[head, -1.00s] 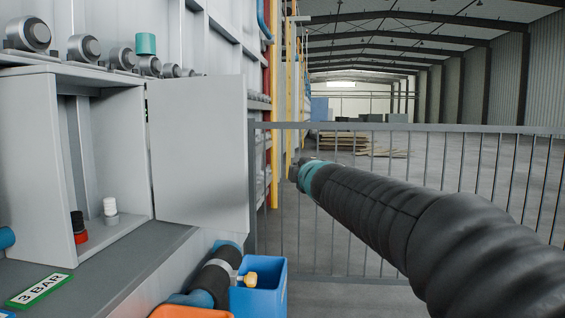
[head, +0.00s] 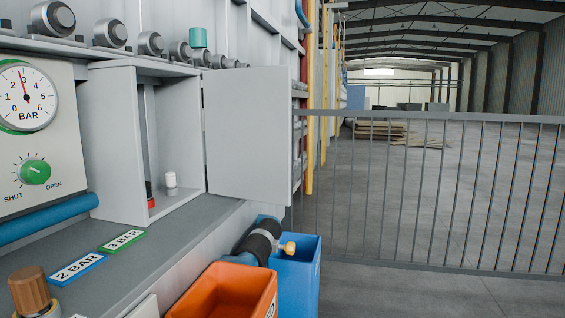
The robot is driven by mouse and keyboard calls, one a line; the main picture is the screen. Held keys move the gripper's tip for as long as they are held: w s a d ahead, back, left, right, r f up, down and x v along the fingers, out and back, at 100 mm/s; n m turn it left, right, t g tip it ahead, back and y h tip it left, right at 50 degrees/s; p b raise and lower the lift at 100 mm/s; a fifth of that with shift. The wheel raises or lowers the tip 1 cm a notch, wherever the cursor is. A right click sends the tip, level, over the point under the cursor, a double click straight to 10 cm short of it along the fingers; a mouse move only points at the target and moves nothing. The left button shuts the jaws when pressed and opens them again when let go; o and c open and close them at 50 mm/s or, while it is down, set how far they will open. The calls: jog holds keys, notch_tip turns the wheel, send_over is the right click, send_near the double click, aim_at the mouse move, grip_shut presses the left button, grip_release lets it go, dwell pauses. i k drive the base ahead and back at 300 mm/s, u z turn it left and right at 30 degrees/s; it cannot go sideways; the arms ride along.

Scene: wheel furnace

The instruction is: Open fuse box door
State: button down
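The fuse box (head: 113,140) is a light grey cabinet on the grey ledge, left of the middle in the head view. Its front is open and its inside shows. The fuse box door (head: 247,135) is a plain grey panel, swung wide open to the right, hinged at the box's right edge. A white fuse (head: 170,182) on a grey base stands on the box floor. A red fuse (head: 150,195) is partly hidden behind the box's front left edge. My gripper is not in view, and nothing of mine touches the door.
A panel with a gauge (head: 27,97) and green knob (head: 35,172) is at the left. The ledge (head: 175,232) holds 2 BAR and 3 BAR labels. Orange (head: 222,297) and blue (head: 293,285) bins stand below. A railing (head: 430,117) crosses the right; open floor lies beyond.

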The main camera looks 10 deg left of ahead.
aim_at(248, 111)
jog(key=u, duration=0.3)
jog(key=k, duration=0.15)
jog(key=z, duration=1.05)
jog(key=i, duration=0.6)
jog(key=u, duration=0.65)
